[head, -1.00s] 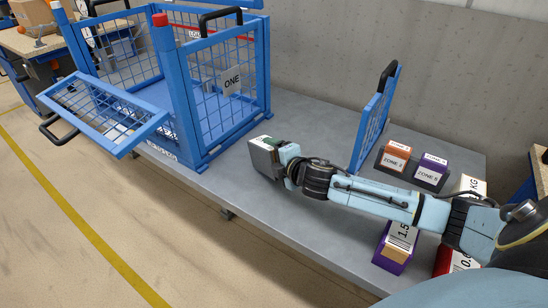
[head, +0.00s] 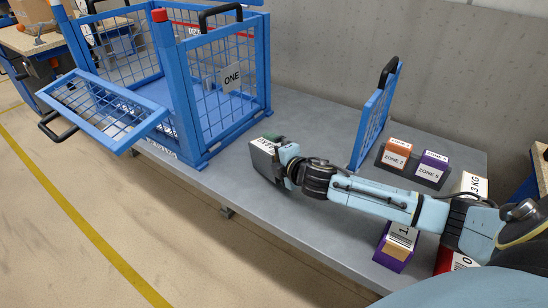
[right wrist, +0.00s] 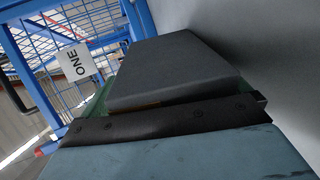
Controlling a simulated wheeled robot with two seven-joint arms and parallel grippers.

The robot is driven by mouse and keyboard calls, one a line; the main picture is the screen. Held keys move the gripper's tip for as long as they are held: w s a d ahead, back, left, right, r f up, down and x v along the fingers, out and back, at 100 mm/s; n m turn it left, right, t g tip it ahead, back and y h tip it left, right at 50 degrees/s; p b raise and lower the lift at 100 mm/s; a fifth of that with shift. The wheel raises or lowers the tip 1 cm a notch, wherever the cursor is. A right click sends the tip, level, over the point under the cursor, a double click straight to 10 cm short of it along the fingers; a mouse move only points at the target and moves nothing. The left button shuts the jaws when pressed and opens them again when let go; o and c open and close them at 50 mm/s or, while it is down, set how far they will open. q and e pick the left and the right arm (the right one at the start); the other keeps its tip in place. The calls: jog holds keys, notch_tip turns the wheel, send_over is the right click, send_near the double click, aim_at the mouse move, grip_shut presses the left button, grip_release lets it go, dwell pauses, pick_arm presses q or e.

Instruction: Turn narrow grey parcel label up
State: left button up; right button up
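The narrow grey parcel (head: 263,163) is on the grey table, right of the blue cage's corner. Its plain grey side faces the front, and a white printed label (head: 262,142) shows on its upper face, partly covered. My right gripper (head: 276,150) is at the parcel and appears shut on it from the right; the fingers hide part of it. In the right wrist view a dark grey slab (right wrist: 175,70) fills the middle, with a green edge beside it; I cannot tell parcel from finger there. My left gripper is not in view.
The blue mesh cage (head: 187,120), marked ONE, stands left with its front flap lowered. A blue mesh panel (head: 374,115) stands upright on the table. Orange (head: 397,150) and purple (head: 432,165) zone boxes are behind my arm; a purple parcel (head: 393,252) is in front.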

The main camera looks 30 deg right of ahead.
jog(key=shift+s+f, duration=0.1)
jog(key=shift+f, duration=0.2)
jog(key=p+v, duration=0.1)
jog(key=v, duration=0.2)
jog(key=shift+s+r, duration=0.1)
jog(key=shift+s, duration=0.05)
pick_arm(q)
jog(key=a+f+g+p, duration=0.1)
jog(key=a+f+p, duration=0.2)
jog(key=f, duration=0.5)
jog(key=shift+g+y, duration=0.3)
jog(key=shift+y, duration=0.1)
pick_arm(e)
jog(key=v, duration=1)
jog(key=shift+r, duration=0.35)
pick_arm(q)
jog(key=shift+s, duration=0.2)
